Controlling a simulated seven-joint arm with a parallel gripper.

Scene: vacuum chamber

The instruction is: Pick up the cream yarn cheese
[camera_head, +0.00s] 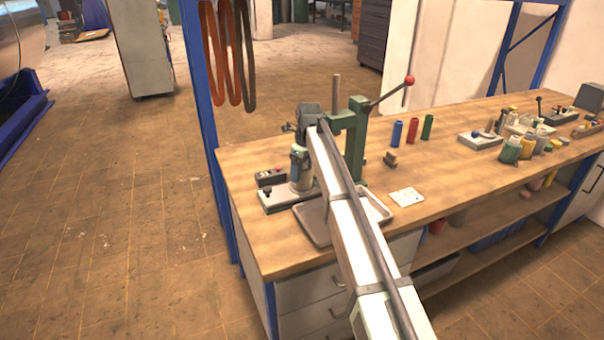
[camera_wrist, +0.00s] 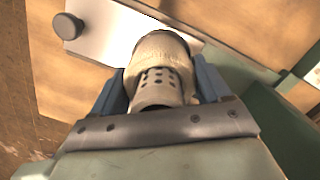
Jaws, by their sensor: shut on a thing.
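The cream yarn cheese (camera_wrist: 160,50) is between the two blue-grey fingers of my gripper (camera_wrist: 160,82) in the wrist view. Its perforated tube end points towards the wrist, and the fingers close on it from both sides. In the head view my gripper (camera_head: 300,172) points down over the pale base plate of the green-columned stand on the workbench. The arm hides part of that place. I cannot tell whether the cheese touches the plate.
The green stand (camera_head: 355,140) with a red-knobbed lever rises right beside my gripper. A metal tray (camera_head: 318,238) lies in front, partly under my arm. Blue, red and green spools (camera_head: 412,131) stand further right on the workbench (camera_head: 450,165).

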